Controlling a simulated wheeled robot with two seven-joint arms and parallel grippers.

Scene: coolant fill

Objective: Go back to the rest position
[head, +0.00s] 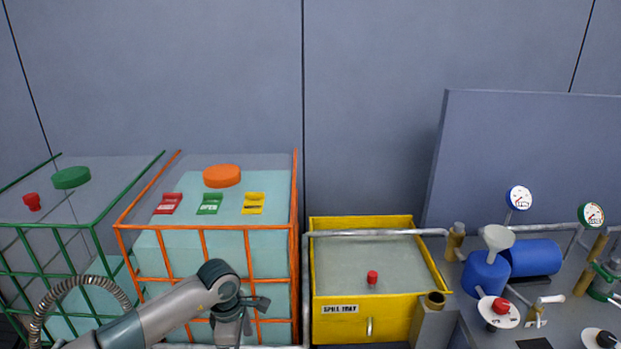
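My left arm comes in from the lower left, and its wrist bends down in front of the orange-framed tank (205,228). My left gripper (232,328) hangs below that wrist at the bottom edge of the head view. Its fingertips are not clearly visible, so I cannot tell whether it is open or holds anything. My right gripper is not in view.
A green-framed tank (52,226) stands at the far left. A yellow spill tray (360,318) with a small red piece (372,277) in it is in the middle. A grey pipe (375,232) runs over the tray. Blue tank (535,257), funnel (497,237) and gauges (519,197) stand right.

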